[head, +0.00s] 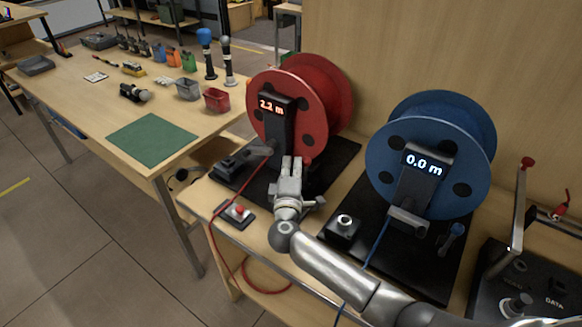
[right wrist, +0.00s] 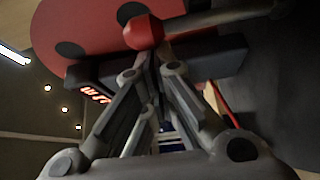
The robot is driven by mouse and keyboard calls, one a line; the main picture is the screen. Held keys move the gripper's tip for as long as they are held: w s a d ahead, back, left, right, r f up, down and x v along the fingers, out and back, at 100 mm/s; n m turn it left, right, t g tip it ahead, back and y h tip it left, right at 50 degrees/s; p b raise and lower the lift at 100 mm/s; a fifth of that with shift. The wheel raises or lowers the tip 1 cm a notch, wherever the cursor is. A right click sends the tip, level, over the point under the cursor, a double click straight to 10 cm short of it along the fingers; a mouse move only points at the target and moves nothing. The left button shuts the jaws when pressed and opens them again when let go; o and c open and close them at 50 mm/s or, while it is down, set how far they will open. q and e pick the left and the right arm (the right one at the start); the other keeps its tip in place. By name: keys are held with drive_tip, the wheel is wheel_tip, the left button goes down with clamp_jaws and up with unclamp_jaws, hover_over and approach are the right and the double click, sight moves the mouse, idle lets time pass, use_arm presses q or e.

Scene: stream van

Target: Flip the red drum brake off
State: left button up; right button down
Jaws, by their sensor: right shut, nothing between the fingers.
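The red drum (head: 290,100) stands on a black base at the back of the bench, its display reading 2.2 m. My right gripper (head: 291,162) is shut and empty in front of the drum's lower right side. In the right wrist view, a lever with a red knob (right wrist: 143,32) and a grey rod (right wrist: 215,18) lies just past my closed fingertips (right wrist: 152,60), across the red drum's face (right wrist: 75,30). I cannot tell whether they touch. The lever is not clear in the head view, where my gripper covers that area. My left gripper is not in view.
A blue drum (head: 430,150) reading 0.0 m stands to the right, with a blue-tipped lever (head: 456,229) at its base. A red button (head: 239,210) sits on the bench front. A red cable (head: 214,240) hangs over the edge. A table with a green mat (head: 151,139) is left.

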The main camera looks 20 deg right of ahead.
sight(307, 165)
drive_tip(key=shift+m+t, duration=0.3)
drive_tip(key=shift+m, duration=0.2)
drive_tip(key=s+d+b, duration=0.1)
drive_tip(key=b, duration=0.1)
drive_tip(key=s+d+b, duration=0.1)
drive_tip(key=s+b, duration=0.1)
drive_tip(key=shift+s+d, duration=0.25)
drive_tip(key=shift+d, duration=0.1)
drive_tip(key=shift+s+d+f+b, duration=0.25)
drive_tip(key=shift+s+d+b, duration=0.1)
drive_tip(key=shift+s+d, duration=0.15)
drive_tip(key=shift+s+d+f+b, duration=0.2)
drive_tip(key=shift+s+d+b, duration=0.15)
drive_tip(key=shift+s, duration=0.2)
